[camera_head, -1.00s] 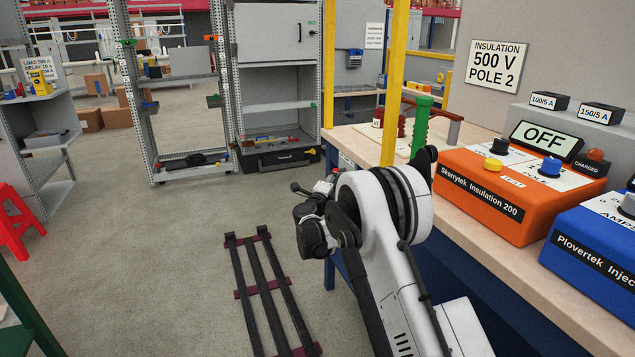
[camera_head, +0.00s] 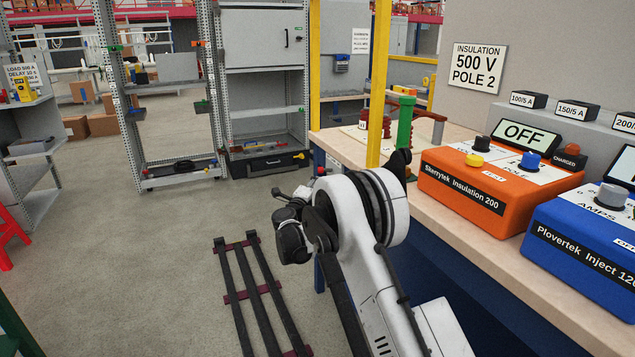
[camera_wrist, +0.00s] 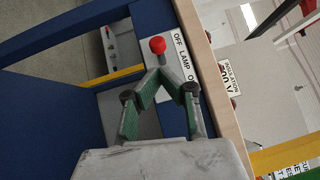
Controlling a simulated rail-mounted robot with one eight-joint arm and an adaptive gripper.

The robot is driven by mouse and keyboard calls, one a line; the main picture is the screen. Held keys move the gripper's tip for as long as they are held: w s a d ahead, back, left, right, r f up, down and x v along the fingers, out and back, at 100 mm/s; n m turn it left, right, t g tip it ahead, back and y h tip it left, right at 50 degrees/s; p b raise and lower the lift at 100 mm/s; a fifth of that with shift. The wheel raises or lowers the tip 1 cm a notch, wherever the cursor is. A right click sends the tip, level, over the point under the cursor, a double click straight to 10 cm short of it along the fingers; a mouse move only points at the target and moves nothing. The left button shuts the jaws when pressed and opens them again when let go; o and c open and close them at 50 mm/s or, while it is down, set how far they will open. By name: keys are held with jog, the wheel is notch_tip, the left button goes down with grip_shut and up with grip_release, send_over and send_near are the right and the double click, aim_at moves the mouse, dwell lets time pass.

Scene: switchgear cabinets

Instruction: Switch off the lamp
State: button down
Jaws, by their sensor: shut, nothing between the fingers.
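In the wrist view, a red ball knob (camera_wrist: 157,45) stands on the lamp switch. A white label plate (camera_wrist: 181,58) beside it reads "OFF LAMP O…", with the rest cut off behind my finger. The knob is beside the word OFF. My gripper (camera_wrist: 166,76) has grey fingers with green parts, and its tips are together just below the knob in the picture, with nothing held. I cannot tell whether the tips touch the knob's stem. In the head view, my gripper is not clearly visible past my arm.
The switch sits at the edge of a blue-framed bench with a wooden top (camera_head: 450,218). On it stand an orange test set (camera_head: 470,190) and a blue unit (camera_head: 585,240). A yellow post (camera_head: 379,85) rises near my arm. A dark pallet-like rack (camera_head: 255,290) lies on the floor.

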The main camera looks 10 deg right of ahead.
jog(key=s+a+f+p, duration=0.1)
jog(key=s+a+p, duration=0.1)
jog(key=s+a, duration=0.4)
jog(key=shift+a+p, duration=0.3)
jog(key=shift+a, duration=0.85)
jog(key=shift+f, duration=0.1)
